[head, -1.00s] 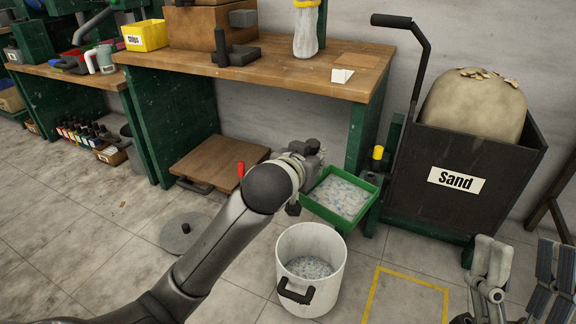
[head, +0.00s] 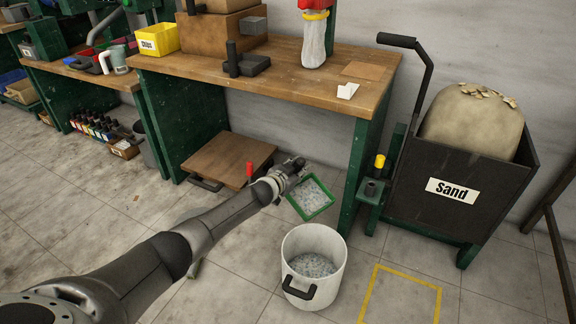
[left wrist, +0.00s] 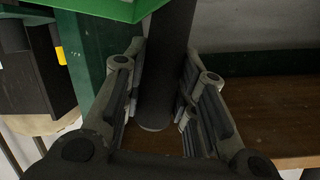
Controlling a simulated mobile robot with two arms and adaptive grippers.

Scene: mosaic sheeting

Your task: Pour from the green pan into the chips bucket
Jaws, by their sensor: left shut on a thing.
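The green pan (head: 320,214) is a shallow square tray with pale bluish chips in it. It hangs in the air above and just behind the bucket and looks tilted. My left gripper (head: 296,170) is shut on its dark handle; in the left wrist view the handle (left wrist: 168,70) stands between the fingers (left wrist: 160,90) and the pan's green side (left wrist: 115,8) shows at the top. The white chips bucket (head: 329,290) stands upright on the floor with similar chips inside and a black handle at its front. No chips are seen falling. My right gripper is out of view.
A wooden workbench (head: 300,72) stands behind, with a green leg near the pan. A black sand cart (head: 480,215) is at the right. A low wooden platform (head: 215,160) lies under the bench. Yellow tape (head: 405,272) marks clear floor right of the bucket.

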